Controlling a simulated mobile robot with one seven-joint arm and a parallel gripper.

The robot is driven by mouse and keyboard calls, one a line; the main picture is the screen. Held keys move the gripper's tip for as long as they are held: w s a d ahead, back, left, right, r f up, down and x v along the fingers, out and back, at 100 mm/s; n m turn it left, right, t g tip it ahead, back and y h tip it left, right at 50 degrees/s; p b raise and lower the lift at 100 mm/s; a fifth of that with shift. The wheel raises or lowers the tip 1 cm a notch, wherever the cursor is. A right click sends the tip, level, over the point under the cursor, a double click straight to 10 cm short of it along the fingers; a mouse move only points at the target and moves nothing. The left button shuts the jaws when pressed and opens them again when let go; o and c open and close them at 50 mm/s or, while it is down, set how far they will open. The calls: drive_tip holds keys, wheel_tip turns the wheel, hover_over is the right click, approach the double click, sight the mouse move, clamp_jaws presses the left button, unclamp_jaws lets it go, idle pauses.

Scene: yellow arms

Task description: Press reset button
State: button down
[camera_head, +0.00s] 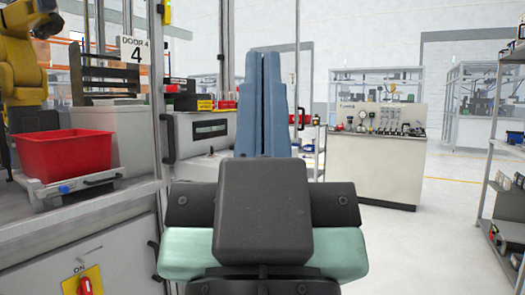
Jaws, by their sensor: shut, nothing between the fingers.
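My gripper (262,62) is in the middle of the view, its two blue fingers pointing up and shut against each other with nothing between them. Its dark grey body fills the lower middle and hides what lies behind it. I cannot pick out a button marked reset. A yellow plate with a red switch (85,286), labelled ON, is on the cabinet front at the lower left, apart from my gripper. A small yellow label or box (205,104) sits on the machine left of the fingers; its text is too small to read.
A red bin (65,152) sits on a tray at the left, near a yellow robot arm (22,70). A metal frame post with a DOOR 4 sign (135,50) stands left of my gripper. A panelled bench (375,160) stands behind right. Open floor (425,250) lies right; shelving edges it.

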idle(0.4)
wheel_tip(320, 180, up, 31)
drive_tip(key=p, duration=3)
drive_tip(key=shift+p, duration=0.4)
drive_tip(key=shift+f, duration=0.1)
drive_tip(key=shift+w, duration=0.1)
